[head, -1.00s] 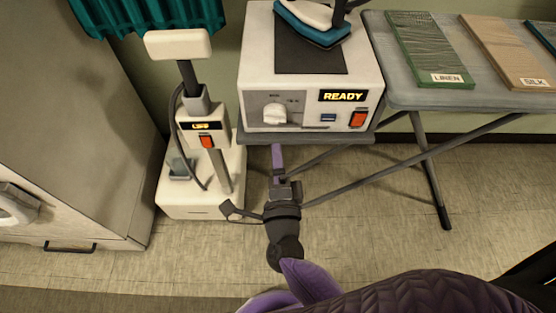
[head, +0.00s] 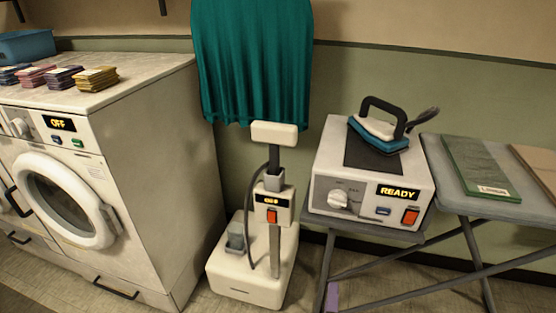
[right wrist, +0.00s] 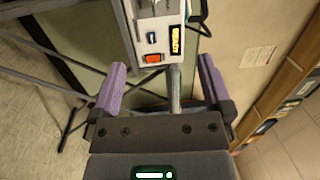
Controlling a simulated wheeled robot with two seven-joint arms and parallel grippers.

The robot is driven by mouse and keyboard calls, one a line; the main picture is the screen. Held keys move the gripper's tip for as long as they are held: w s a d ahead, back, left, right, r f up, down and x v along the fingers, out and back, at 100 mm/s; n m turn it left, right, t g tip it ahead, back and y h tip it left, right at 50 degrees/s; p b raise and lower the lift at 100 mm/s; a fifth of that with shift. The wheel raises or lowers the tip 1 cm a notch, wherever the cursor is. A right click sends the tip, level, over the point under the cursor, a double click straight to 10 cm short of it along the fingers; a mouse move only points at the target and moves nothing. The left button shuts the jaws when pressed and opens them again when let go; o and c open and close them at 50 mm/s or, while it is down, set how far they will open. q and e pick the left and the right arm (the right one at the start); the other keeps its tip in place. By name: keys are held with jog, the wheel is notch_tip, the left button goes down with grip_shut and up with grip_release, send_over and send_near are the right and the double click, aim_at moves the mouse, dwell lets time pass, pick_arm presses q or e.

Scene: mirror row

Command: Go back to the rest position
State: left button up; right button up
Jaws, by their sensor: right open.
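My right gripper (right wrist: 161,84) is open in the right wrist view, with its two purple fingers spread apart and nothing held between them. In the head view only a purple finger piece of the right gripper (head: 331,297) shows at the bottom edge, below the iron station. The rest of that arm is out of the frame. My left gripper is in neither view.
The iron station (head: 328,198) reads READY and carries an iron (head: 380,143). A garment steamer (head: 226,272) stands left of it, under a teal cloth (head: 258,70). A washer (head: 133,185) reading OFF is at left. The ironing board (head: 508,207) is at right.

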jog(key=d+f+n+y, duration=0.2)
jog(key=d+n+y, duration=0.3)
jog(key=d+n, duration=0.85)
jog(key=s+d+f+n+g+h, duration=0.1)
jog(key=s+d+f+n+g, duration=0.2)
jog(key=s+d+f+g, duration=0.45)
jog(key=s+d+f+n+g+h, duration=0.1)
jog(key=s+d+f+n+g, duration=0.2)
jog(key=s+d+f, duration=0.5)
jog(key=s+d+f+n+g+h, duration=0.2)
jog(key=s+d+f+g, duration=0.15)
jog(key=s, duration=0.65)
jog(key=s+d+f+n+g+h, duration=0.25)
jog(key=s+d+g, duration=0.25)
jog(key=s, duration=0.5)
jog(key=s+a+f+y, duration=0.1)
jog(key=a+f+y, duration=0.1)
jog(key=a, duration=1)
jog(key=s+a+f+m+y, duration=0.1)
jog(key=a+f, duration=0.3)
jog(key=a, duration=0.9)
jog(key=shift+s+a+f+y, duration=0.2)
jog(key=shift+s+a+y, duration=0.1)
jog(key=shift+y, duration=0.55)
